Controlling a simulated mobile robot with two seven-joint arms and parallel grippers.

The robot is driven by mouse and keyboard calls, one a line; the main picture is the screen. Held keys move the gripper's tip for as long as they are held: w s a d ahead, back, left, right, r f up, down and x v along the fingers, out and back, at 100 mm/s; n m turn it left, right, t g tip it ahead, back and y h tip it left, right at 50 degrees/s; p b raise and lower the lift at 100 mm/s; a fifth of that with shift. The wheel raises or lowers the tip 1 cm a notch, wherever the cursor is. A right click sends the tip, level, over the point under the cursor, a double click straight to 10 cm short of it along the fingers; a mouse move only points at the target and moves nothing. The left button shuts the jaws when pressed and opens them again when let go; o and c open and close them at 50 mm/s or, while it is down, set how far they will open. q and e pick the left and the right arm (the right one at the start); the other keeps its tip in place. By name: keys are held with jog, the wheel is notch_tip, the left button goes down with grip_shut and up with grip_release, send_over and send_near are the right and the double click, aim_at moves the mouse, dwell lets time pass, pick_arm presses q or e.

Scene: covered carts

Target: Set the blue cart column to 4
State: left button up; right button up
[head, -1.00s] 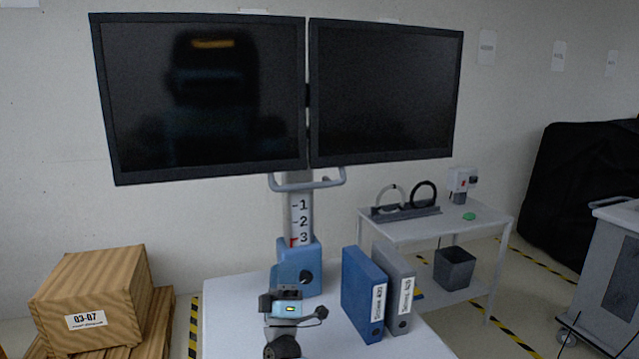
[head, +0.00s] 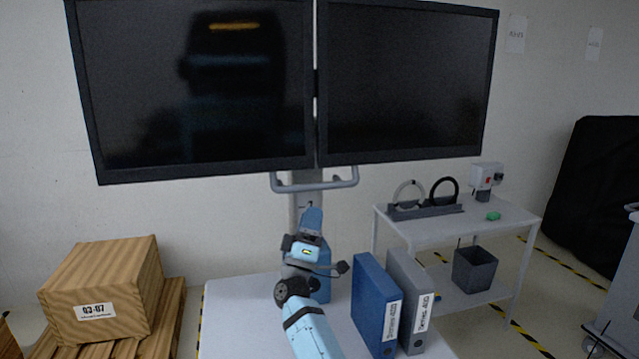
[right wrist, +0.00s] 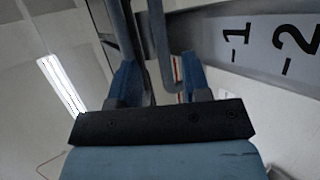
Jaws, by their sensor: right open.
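The cart's grey column (head: 296,203) stands below the two monitors, with a grey bar handle (head: 338,185) at its top. The column also shows in the right wrist view (right wrist: 265,48), with scale marks 1 and 2. A small red patch shows between the fingers there. The column's blue housing (head: 323,291) is mostly hidden behind my arm. My right gripper (head: 312,214) is in front of the column, just below the handle. In the right wrist view its fingers (right wrist: 160,78) are open, with a grey bar seen between them; contact cannot be told. My left gripper is not in view.
Two black monitors (head: 195,85) hang above the handle. A blue binder (head: 374,300) and a grey binder (head: 408,300) stand on the cart top (head: 235,310), right of my arm.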

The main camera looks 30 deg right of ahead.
jog(key=p+x, duration=0.1)
jog(key=x, duration=0.7)
jog(key=shift+f, duration=0.1)
jog(key=shift+c, duration=0.4)
grip_shut()
